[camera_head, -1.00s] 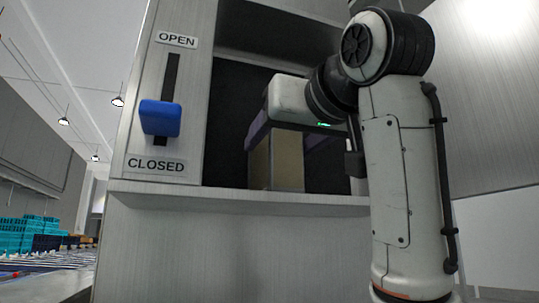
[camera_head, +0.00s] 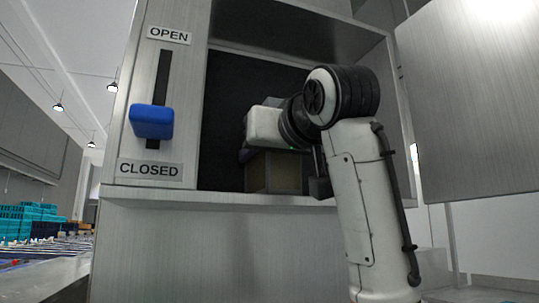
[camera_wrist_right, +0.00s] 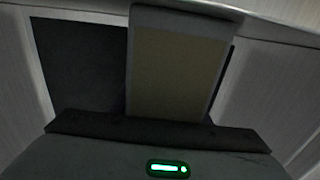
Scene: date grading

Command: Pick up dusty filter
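The filter (camera_head: 276,172) is a tan, box-like panel standing upright inside the dark open cabinet. In the right wrist view the filter (camera_wrist_right: 178,75) shows as a tan face in a pale grey frame, straight ahead of the gripper. My right gripper (camera_head: 246,155) reaches into the cabinet at the filter's upper part. Its fingers are mostly hidden, so I cannot tell whether they touch or grip it. In the wrist view a dark bar of the gripper lies across the filter's lower edge. My left gripper is out of view.
The cabinet's front panel (camera_head: 125,100) carries a blue slider handle (camera_head: 152,122) between OPEN and CLOSED labels. A ledge (camera_head: 225,194) runs below the opening. A large metal door panel (camera_head: 480,110) stands open at right. Teal crates (camera_head: 30,222) stand at far left.

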